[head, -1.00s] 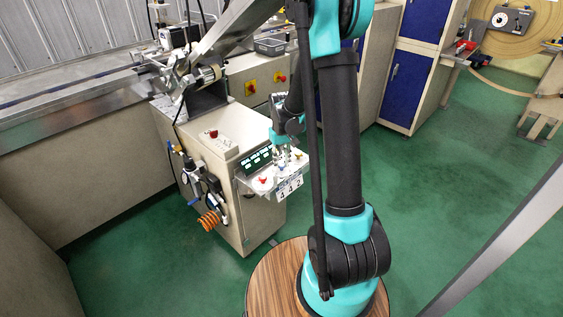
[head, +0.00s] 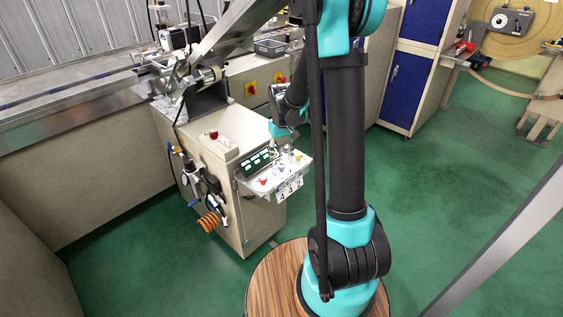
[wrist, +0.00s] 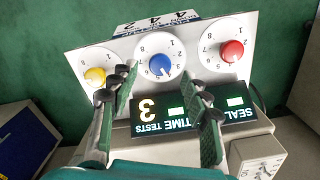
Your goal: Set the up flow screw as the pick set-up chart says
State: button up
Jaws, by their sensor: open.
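In the wrist view a white panel carries three round dials with numbers: a yellow knob (wrist: 95,76), a blue knob (wrist: 161,66) and a red knob (wrist: 232,51). The picture is turned, so the writing stands upside down. My gripper (wrist: 160,88) is open, its fingers on either side of the line to the blue knob; no contact shows. The left finger is close to the yellow dial and partly covers its edge. A card with large digits (wrist: 157,21) hangs at the panel's edge; its small print is unreadable. I cannot read which knob is the up flow screw.
A dark display (wrist: 160,117) with a large 3 and the words SEAL TIME TESTS lies under the fingers. A grey box (wrist: 258,158) sits beside it. In the head view the panel juts from a beige cabinet (head: 215,155) with hoses and gauges; green floor is free to its right.

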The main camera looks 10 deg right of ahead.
aim_at(282, 165)
notch_tip(282, 165, up, 9)
jog(key=shift+f, duration=0.15)
dwell(0.4)
jog(key=s+d+f+m+t, duration=0.1)
jog(key=s+d+f+t, duration=0.1)
jog(key=s, duration=0.9)
jog(key=s+d+f+m+t, duration=0.1)
jog(key=s+d+f+t, duration=0.1)
jog(key=s, duration=0.9)
jog(key=shift+s+d+f, duration=0.2)
jog(key=shift+f, duration=0.45)
